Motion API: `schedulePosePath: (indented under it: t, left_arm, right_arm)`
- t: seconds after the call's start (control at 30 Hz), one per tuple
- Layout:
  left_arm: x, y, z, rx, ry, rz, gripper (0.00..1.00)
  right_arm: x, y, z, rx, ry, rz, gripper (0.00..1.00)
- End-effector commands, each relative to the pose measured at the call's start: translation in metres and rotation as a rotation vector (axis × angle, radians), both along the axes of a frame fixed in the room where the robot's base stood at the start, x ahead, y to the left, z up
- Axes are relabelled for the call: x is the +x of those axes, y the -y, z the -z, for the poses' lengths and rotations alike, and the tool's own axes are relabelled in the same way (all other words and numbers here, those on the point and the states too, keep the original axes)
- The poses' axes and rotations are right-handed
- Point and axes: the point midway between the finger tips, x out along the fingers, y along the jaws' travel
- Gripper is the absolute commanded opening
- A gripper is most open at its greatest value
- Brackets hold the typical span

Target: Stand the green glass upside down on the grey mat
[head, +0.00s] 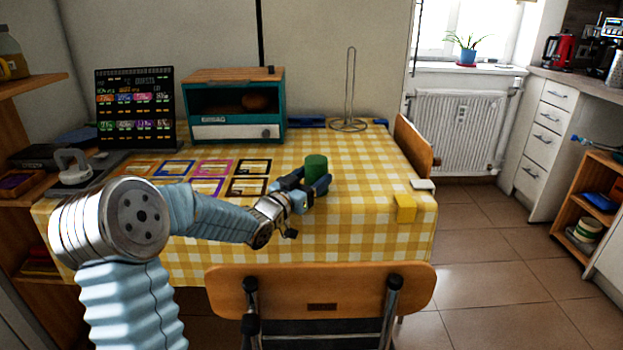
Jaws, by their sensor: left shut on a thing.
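The green glass (316,167) is above the right half of the checked table. My left gripper (318,186) is shut on it, with dark blue fingers around its lower part. The glass looks roughly upright on its axis; I cannot tell whether its mouth faces up or down, nor whether its base touches the cloth. I cannot make out a grey mat for certain; a dark grey flat area shows at the table's left end, partly behind a white-handled object. My right gripper is not in view.
The table (350,225) has a yellow checked cloth. Several coloured cards lie left of the glass. A yellow block (404,208) and a small white block (422,184) lie at the right edge. A teal oven-like box (237,105) and a wire stand (349,122) are behind. A chair (320,290) stands in front.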

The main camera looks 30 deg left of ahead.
Motion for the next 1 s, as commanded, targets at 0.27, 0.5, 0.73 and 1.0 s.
schedulePosePath:
  t: [0.27, 0.5, 0.73, 1.0]
  left_arm:
    - [0.0001, 0.0001, 0.0008, 0.002, 0.003, 0.000, 0.30]
    - [0.0002, 0.0001, 0.0024, 0.001, 0.001, 0.000, 0.87]
    - [0.0002, 0.0001, 0.0024, 0.001, 0.001, 0.000, 0.92]
    - [0.0019, 0.0021, 0.0029, 0.002, 0.002, 0.001, 0.92]
  right_arm:
    - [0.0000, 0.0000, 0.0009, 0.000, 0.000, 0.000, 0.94]
    - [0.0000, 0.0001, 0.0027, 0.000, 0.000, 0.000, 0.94]
    - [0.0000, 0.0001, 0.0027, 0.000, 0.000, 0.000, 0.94]
    - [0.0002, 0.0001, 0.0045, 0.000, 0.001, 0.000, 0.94]
